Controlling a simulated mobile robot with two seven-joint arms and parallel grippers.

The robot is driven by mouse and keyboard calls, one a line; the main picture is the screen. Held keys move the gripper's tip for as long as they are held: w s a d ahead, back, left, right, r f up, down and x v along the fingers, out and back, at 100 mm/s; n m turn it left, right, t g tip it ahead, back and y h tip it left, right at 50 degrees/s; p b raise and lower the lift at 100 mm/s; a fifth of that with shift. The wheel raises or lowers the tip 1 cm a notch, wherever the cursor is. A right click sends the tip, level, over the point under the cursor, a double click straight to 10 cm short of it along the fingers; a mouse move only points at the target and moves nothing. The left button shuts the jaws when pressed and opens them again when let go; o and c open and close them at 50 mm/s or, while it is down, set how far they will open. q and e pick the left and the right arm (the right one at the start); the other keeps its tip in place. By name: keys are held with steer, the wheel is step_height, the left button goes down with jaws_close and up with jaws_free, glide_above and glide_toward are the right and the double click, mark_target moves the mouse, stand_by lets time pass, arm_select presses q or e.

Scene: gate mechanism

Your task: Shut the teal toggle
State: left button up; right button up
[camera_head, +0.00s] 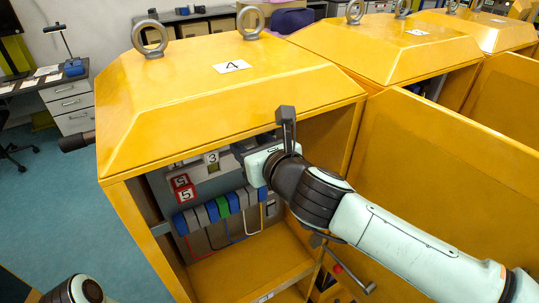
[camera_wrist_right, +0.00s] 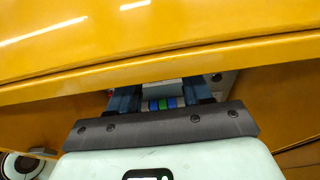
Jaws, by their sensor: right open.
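A row of blue, grey and green toggles (camera_head: 222,207) hangs inside the open yellow cabinet marked 4, with colored wires below. I cannot clearly pick out a teal one among them. My right gripper (camera_head: 243,148) reaches into the cabinet opening, just under the roof edge and above the row; its fingertips are partly hidden. In the right wrist view its two dark fingers (camera_wrist_right: 160,97) stand apart, with nothing held between them. Blue and green toggles (camera_wrist_right: 163,104) show beyond the gap. My left gripper is outside the picture.
The cabinet's yellow roof edge (camera_head: 230,137) runs close above my right gripper. Red blocks marked 5 (camera_head: 183,188) and a block marked 3 (camera_head: 211,157) sit left of it. A large yellow door panel (camera_head: 450,165) stands at right, beside my right arm. Floor at left is clear.

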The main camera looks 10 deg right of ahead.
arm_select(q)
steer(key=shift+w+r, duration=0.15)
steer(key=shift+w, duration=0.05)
arm_select(e)
steer(key=v, duration=1)
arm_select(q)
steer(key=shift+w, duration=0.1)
